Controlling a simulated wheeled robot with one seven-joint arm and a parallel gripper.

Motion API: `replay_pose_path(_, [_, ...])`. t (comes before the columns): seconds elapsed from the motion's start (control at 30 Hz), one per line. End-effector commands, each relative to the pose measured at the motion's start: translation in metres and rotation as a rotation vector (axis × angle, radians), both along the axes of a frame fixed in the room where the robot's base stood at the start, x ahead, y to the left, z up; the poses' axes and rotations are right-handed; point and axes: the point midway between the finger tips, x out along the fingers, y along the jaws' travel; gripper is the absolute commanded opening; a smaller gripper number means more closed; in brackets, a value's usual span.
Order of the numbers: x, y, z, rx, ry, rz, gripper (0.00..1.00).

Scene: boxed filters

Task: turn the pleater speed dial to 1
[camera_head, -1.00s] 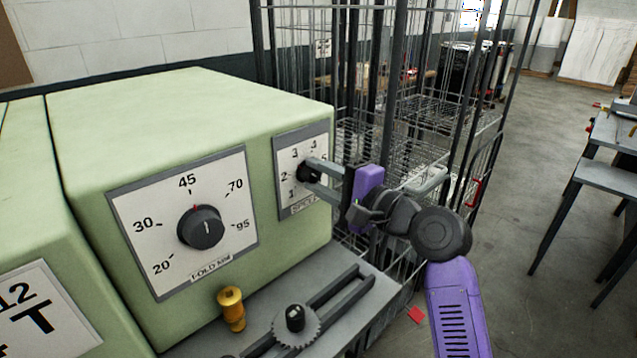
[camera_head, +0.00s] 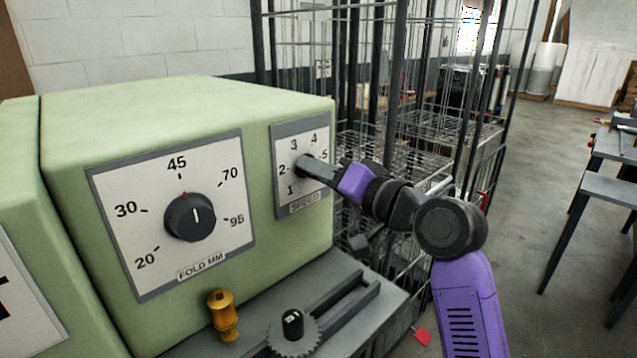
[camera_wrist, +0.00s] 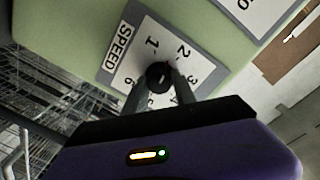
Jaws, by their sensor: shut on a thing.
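The speed dial (camera_wrist: 158,74) is a small black knob on a white plate marked SPEED (camera_head: 305,203), with numbers from 1 upward around it. The plate is on the right side of the green machine's front. My gripper (camera_wrist: 160,80) is shut on the knob, one finger on each side, in the wrist view. In the head view my gripper (camera_head: 318,170) reaches the dial from the right and hides most of the knob. I cannot tell which number the knob's pointer is at.
A larger FOLD MM dial (camera_head: 190,217) sits left of the speed plate. A brass knob (camera_head: 222,312) and a toothed wheel (camera_head: 292,332) are below on a grey ledge. A wire cage cart (camera_head: 430,150) stands close behind my arm.

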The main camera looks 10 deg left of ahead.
Motion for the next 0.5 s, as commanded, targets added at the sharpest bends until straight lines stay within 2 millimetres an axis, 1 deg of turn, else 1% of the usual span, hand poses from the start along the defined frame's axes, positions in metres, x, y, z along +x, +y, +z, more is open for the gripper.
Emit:
replay_pose_path(0.07, [-0.0004,0.0017,-0.0038,-0.046,-0.061,0.002,0.00])
replay_pose_path(0.5, [-0.0006,0.0020,-0.0030,-0.271,-0.351,0.001,0.00])
